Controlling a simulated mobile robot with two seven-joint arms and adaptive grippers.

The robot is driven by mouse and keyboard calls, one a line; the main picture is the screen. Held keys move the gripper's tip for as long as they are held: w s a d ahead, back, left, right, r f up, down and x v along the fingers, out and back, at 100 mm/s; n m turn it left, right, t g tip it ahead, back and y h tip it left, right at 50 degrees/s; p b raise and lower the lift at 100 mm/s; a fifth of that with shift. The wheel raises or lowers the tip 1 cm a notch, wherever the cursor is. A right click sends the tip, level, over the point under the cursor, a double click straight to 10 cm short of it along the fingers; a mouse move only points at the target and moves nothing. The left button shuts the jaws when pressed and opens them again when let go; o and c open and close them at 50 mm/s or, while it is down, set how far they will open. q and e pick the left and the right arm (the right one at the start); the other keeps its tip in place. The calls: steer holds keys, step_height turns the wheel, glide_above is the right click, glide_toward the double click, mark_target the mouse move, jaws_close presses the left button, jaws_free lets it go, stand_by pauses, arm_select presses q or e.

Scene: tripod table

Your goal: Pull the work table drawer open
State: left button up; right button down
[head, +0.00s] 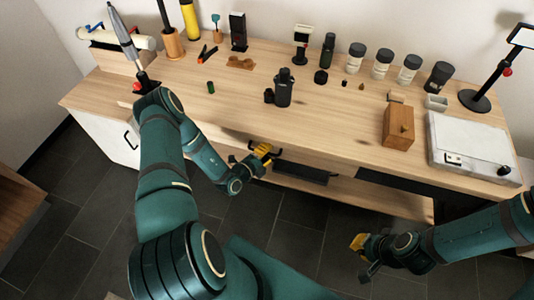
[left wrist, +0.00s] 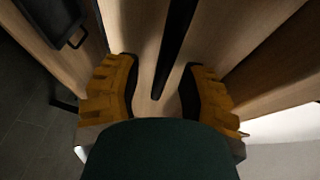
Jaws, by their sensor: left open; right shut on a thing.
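The work table (head: 320,125) has a wooden top. Its drawer front (left wrist: 145,30) is pale wood on the table's near side, seen close up in the left wrist view. A black bar handle (left wrist: 172,50) runs across it, between my left gripper's two yellow fingers. My left gripper (head: 264,152) is open at the table's front edge; it also shows in the left wrist view (left wrist: 160,95). I cannot tell whether its fingers touch the handle. My right gripper (head: 359,243) is shut, low in front of the table; what it holds cannot be made out.
A black tray-like unit (head: 300,173) sits under the table edge, right of my left gripper. A white cabinet (head: 108,137) with a black handle is at left. Several bottles and jars, a wooden box (head: 398,127) and a white device (head: 470,145) stand on top. Dark floor in front is clear.

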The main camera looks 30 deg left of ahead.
arm_select(q)
steer(key=shift+w, duration=0.1)
steer(key=shift+c, duration=0.4)
jaws_close()
steer(key=s+d+p, duration=0.1)
steer(key=s+d, duration=0.1)
steer(key=s, duration=0.9)
steer(key=s+d+p, duration=0.2)
steer(key=s+d, duration=0.1)
steer(key=s, duration=0.9)
steer(key=shift+d+p, duration=0.3)
